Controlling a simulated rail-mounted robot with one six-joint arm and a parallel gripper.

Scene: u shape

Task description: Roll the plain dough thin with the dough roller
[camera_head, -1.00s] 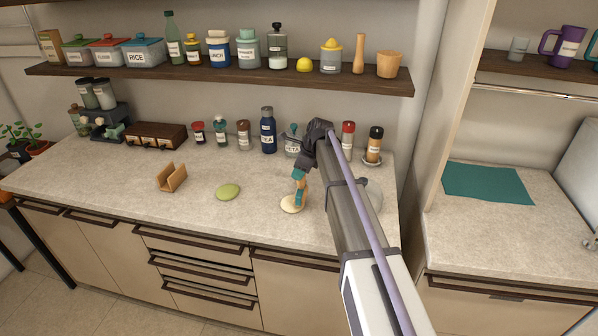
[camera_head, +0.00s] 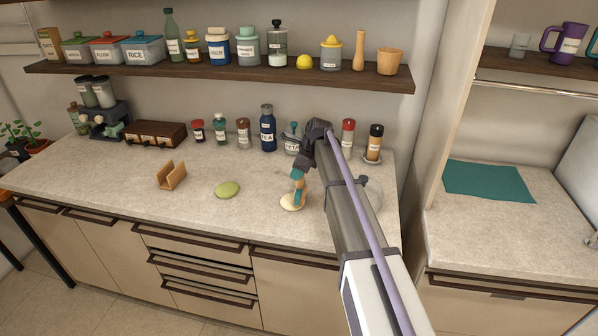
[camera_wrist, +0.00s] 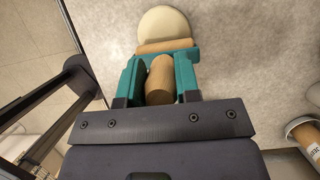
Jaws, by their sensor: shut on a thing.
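The plain dough is a cream, round, flat piece (camera_head: 288,207) on the counter; in the wrist view it lies at the top (camera_wrist: 163,20). My gripper (camera_head: 298,182) is above the dough, pointing down. In the wrist view its teal fingers (camera_wrist: 161,66) are shut on the wooden handle of the dough roller (camera_wrist: 158,82). The roller's wooden cylinder (camera_wrist: 164,46) lies crosswise past the fingertips, at the near edge of the dough. It seems to touch or overlap the dough; the exact contact is hidden.
A green dough piece (camera_head: 227,190) and a small wooden holder (camera_head: 172,177) lie to the left. Jars and bottles, including a blue tea jar (camera_head: 268,130), line the back of the counter. A shelf (camera_head: 220,77) runs above. The counter's front edge is close.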

